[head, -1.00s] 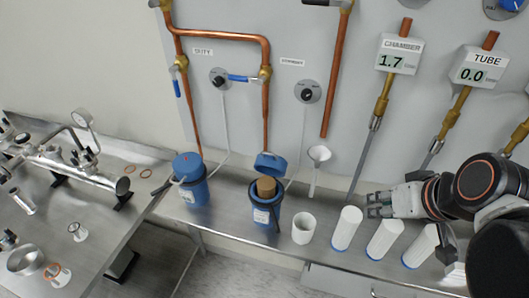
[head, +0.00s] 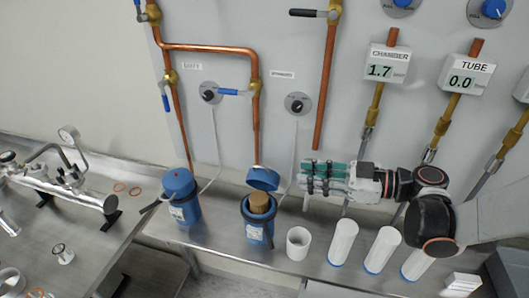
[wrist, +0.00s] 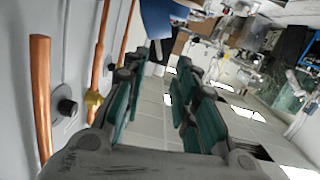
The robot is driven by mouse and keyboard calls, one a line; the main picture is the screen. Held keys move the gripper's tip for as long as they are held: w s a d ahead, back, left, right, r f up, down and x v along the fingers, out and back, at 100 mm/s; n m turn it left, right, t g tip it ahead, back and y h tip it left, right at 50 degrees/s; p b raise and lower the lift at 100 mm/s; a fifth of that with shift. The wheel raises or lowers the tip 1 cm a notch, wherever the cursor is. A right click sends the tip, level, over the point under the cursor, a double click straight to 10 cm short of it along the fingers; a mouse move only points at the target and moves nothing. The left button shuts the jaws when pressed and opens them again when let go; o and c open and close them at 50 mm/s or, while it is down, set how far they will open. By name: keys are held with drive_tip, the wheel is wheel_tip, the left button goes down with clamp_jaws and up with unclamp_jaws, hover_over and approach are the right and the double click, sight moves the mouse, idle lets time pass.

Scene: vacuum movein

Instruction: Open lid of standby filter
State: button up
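The standby filter (head: 258,226) is a blue canister on the metal bench, below the right-hand small label on the wall. Its blue lid (head: 263,178) is raised and tilted up at the back of the canister, and a brown cartridge (head: 259,202) shows in the open top. My gripper (head: 305,178) points left, just right of the lid and apart from it, with green pads. The wrist view shows its two fingers (wrist: 160,105) spread with nothing between them. A blue shape at the top of the wrist view is too cropped to identify.
A second blue filter (head: 182,198), lid closed, stands to the left. A white cup (head: 298,243) and several white cylinders (head: 343,242) stand at right. Copper pipes (head: 325,85) and gauges line the wall behind. A white-handled item is partly hidden behind my gripper.

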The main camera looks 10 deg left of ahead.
sight(266, 167)
drive_tip(key=a+n+b, duration=0.1)
drive_tip(key=a, duration=0.3)
drive_tip(key=a+y+b, duration=0.1)
drive_tip(key=a, duration=0.4)
drive_tip(key=w+a+n+y, duration=0.1)
drive_tip(key=a, duration=0.3)
drive_tip(key=shift+w+a+n+g+b, duration=0.1)
drive_tip(key=shift+a+n+g+b, duration=0.2)
drive_tip(key=shift+g+b, duration=0.1)
drive_tip(key=shift+d, duration=0.1)
drive_tip(key=shift+c, duration=0.2)
clamp_jaws()
